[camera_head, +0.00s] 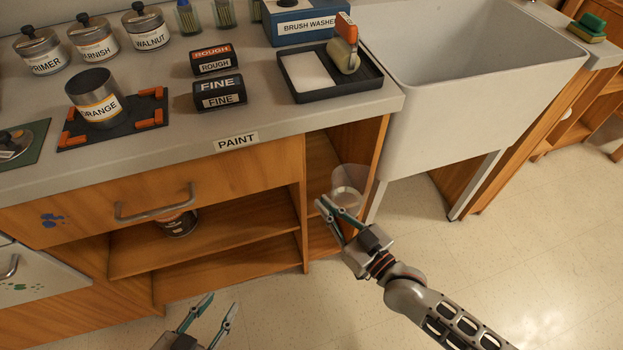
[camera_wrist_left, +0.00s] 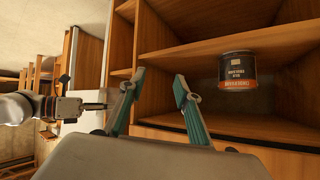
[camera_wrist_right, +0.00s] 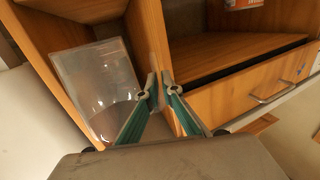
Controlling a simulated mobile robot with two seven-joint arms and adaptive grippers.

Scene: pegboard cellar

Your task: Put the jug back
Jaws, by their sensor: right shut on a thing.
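The clear jug (camera_head: 349,180) is at the mouth of the narrow open compartment under the right end of the counter. It also shows, see-through, in the right wrist view (camera_wrist_right: 95,80), left of the fingers. My right gripper (camera_head: 327,207) is shut at the jug's near side. The part it grips is too faint to make out, and I cannot tell whether the jug touches the shelf. My left gripper (camera_head: 217,300) is open and empty, low in front of the cabinet. In the left wrist view its fingers (camera_wrist_left: 160,78) are apart.
An upright divider (camera_head: 304,205) separates the narrow compartment from wider shelves, where a tin (camera_head: 178,223) stands. The drawer marked PAINT (camera_head: 155,190) is shut. The sink (camera_head: 460,90) is to the right. The counter holds an ORANGE cup (camera_head: 97,97) and a black tray (camera_head: 345,91).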

